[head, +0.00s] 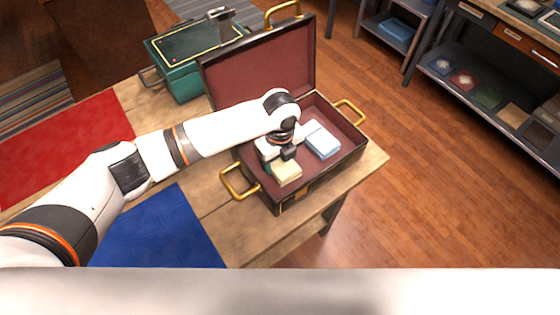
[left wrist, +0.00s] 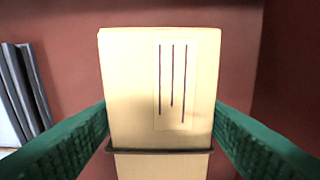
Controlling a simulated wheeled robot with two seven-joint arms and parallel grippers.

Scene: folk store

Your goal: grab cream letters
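The cream letters (head: 287,172) are a banded bundle in the front left part of the open suitcase (head: 262,190). My left gripper (head: 289,153) reaches down into the suitcase right at them. In the left wrist view the cream bundle (left wrist: 150,90) fills the middle, with dark lines on its face and a dark band across its lower part. The green fingers of my left gripper (left wrist: 162,118) lie along its two sides, with no clear gap. I cannot tell whether they press on it. My right gripper is not in view.
A pale blue bundle (head: 322,142) lies to the right in the suitcase; the raised lid (head: 262,68) stands behind. A green case (head: 188,82) stands at the back left of the table. Red (head: 65,140) and blue (head: 155,235) cloths lie on the left.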

